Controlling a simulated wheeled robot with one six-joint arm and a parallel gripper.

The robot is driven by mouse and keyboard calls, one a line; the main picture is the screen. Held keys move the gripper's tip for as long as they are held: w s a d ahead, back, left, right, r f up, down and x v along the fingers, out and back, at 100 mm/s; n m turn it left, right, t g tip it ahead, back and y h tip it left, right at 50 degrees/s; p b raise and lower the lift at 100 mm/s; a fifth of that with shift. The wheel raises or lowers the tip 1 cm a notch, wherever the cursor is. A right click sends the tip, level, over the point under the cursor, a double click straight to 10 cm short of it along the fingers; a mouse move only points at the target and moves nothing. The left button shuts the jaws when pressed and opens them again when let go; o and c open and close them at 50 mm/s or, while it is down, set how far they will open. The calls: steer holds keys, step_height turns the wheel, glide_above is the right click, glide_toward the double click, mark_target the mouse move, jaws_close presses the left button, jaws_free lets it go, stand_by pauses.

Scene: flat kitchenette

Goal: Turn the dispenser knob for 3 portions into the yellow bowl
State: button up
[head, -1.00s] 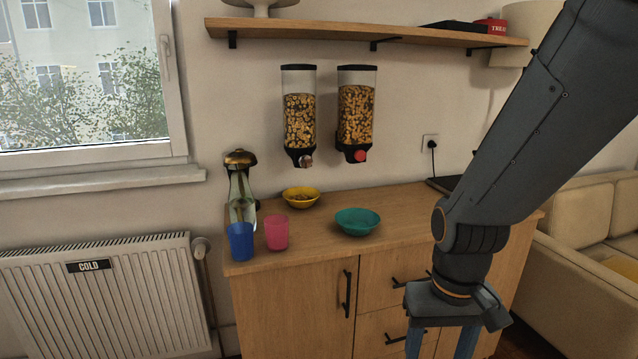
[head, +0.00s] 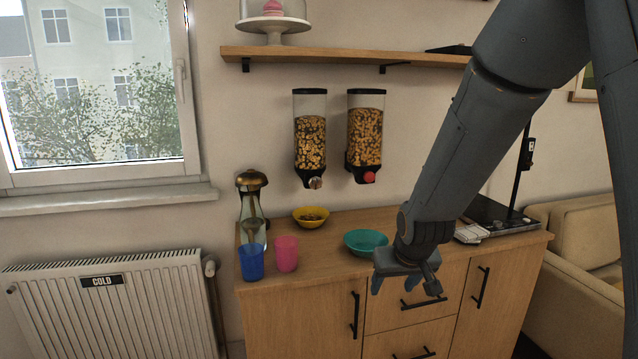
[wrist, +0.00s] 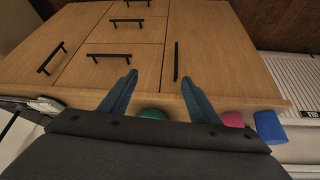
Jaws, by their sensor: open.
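Two cereal dispensers hang on the wall. The left dispenser (head: 310,138) has a metallic knob (head: 316,183), and the right dispenser (head: 365,135) has a red knob (head: 369,177). The yellow bowl (head: 311,217) stands on the cabinet top below the left dispenser, with some brown contents in it. My gripper (head: 405,284) is open and empty, pointing down in front of the cabinet, below and to the right of both knobs. In the wrist view its blue-grey fingers (wrist: 160,98) are spread apart with the cabinet front beyond.
A teal bowl (head: 364,243) is on the cabinet top (head: 325,246), left of my gripper; it also peeks out in the wrist view (wrist: 152,114). A shelf (head: 335,54) runs above the dispensers.

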steer(key=w+a+r+n+t+y+p, duration=0.1)
steer(key=w+a+r+t, duration=0.15)
steer(key=w, duration=0.55)
steer(key=w+a+r+t+p, duration=0.2)
steer(key=w+a+t, duration=0.15)
steer(key=w, duration=0.55)
steer(key=n+t+y+p, duration=0.2)
steer(key=t+y+p, duration=0.15)
steer(key=t, duration=0.25)
glide_toward(316, 183)
steer(key=shift+p+x, duration=0.5)
steer(key=shift+x, duration=3.55)
steer(key=c, duration=1.1)
